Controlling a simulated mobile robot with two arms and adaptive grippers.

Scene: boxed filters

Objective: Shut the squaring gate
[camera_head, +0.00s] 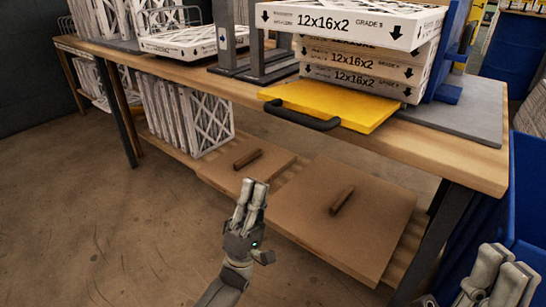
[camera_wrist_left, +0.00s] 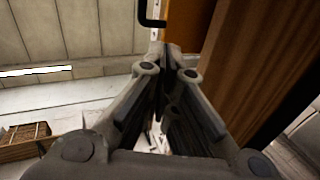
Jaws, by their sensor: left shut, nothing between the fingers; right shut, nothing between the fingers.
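The squaring gate appears to be the yellow panel (camera_head: 345,104) with a black bar handle (camera_head: 300,117). It lies folded down flat at the table's front edge, before a stack of boxed filters marked 12x16x2 (camera_head: 362,54). My left gripper (camera_head: 252,192) is shut and empty, in front of the table and below the handle, apart from it. In the left wrist view its fingers (camera_wrist_left: 167,68) are together, with a black handle (camera_wrist_left: 152,18) and an orange-yellow surface (camera_wrist_left: 188,24) beyond them. My right gripper (camera_head: 503,258) is shut and empty at the lower right.
The wooden table (camera_head: 235,88) has a blue upright frame (camera_head: 450,50) beside the stack and grey stands (camera_head: 265,60) left of it. Below are cardboard pieces (camera_head: 350,215) and upright filters (camera_head: 190,115) on a shelf. A blue bin (camera_head: 528,190) stands right.

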